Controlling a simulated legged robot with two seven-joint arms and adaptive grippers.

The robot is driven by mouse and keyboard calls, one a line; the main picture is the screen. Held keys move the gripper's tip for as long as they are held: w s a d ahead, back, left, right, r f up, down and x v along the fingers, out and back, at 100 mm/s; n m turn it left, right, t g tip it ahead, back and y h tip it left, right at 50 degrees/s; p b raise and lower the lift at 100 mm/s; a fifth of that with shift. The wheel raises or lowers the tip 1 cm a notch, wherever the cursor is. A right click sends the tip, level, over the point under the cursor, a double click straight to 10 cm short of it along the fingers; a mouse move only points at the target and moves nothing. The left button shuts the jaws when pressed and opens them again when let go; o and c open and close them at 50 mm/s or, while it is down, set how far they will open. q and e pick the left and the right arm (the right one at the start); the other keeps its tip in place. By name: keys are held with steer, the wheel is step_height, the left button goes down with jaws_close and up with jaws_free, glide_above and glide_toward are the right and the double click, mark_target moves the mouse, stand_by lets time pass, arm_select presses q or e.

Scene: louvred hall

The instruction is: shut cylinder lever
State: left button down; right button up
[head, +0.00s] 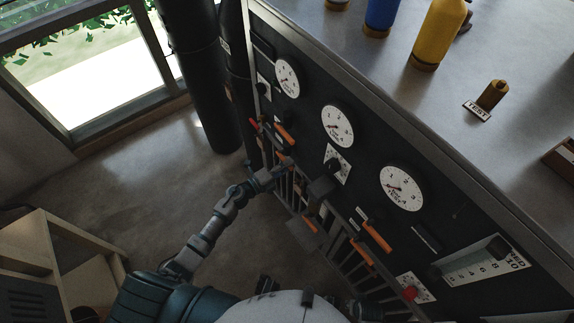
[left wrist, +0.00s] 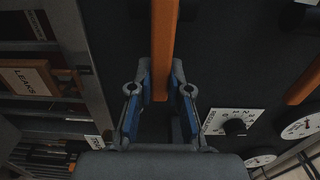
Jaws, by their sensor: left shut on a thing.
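My left gripper (head: 279,168) is up against the dark panel front, low on its left part. In the left wrist view its two blue-lined fingers (left wrist: 161,82) stand on either side of an orange lever (left wrist: 164,40) and are shut on it. The lever runs up out of the top of that view. In the head view the gripper and wrist mostly hide the held lever. Other orange levers (head: 284,132) (head: 376,236) sit on the panel. I cannot read which label belongs to the held lever.
The panel carries white round gauges (head: 337,126), a black knob on a white plate (head: 338,164) and a red button (head: 410,293). Bottles (head: 440,33) and a brass piece with a TEST tag (head: 477,111) stand on top. Open floor (head: 170,170) lies left; a wooden shelf (head: 48,255) is lower left.

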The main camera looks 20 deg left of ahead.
arm_select(q)
steer(key=shift+f, duration=0.15)
steer(key=c, duration=1.1)
jaws_free()
steer(key=v, duration=1.2)
